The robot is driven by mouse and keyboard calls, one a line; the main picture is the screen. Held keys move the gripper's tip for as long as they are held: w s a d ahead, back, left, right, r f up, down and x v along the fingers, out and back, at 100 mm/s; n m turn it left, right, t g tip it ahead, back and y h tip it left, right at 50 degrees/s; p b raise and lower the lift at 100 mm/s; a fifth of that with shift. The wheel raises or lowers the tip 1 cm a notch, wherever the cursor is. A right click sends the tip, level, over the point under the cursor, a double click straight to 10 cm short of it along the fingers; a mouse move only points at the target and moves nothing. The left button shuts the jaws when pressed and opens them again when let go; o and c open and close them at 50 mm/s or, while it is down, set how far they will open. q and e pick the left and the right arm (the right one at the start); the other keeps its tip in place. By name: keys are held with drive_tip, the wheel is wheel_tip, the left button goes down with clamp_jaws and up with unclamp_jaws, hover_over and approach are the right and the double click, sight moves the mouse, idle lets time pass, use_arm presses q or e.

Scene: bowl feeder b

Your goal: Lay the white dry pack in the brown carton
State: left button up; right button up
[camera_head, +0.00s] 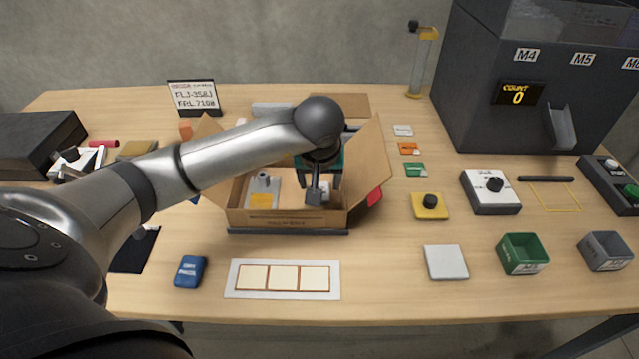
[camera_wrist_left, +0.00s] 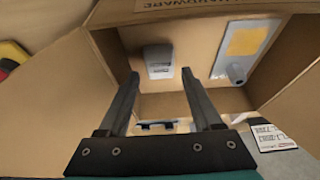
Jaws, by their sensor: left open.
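The brown carton (camera_head: 285,219) stands open in the middle of the table, its flaps spread; its inside wall also shows in the wrist view (camera_wrist_left: 85,75). In the head view the pack is mostly hidden by my gripper. My left gripper (camera_head: 318,190) reaches down into the carton from above. Its two fingers (camera_wrist_left: 160,78) are open and apart, with the pack beyond and between their tips, and nothing is held. My right gripper is not in view.
A grey metal part with a yellow label (camera_head: 263,190) lies in the carton beside the pack. A blue pouch (camera_head: 190,271) and a white card with three squares (camera_head: 283,279) lie in front. A white square pad (camera_head: 446,263) and green bin (camera_head: 523,254) are at right.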

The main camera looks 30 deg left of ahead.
use_arm(q)
drive_tip(key=p+v, duration=0.1)
drive_tip(key=v, duration=0.7)
drive_tip(key=shift+r, duration=0.4)
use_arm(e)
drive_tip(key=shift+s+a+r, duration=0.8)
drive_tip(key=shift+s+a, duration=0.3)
use_arm(q)
drive_tip(key=shift+s+d, duration=0.1)
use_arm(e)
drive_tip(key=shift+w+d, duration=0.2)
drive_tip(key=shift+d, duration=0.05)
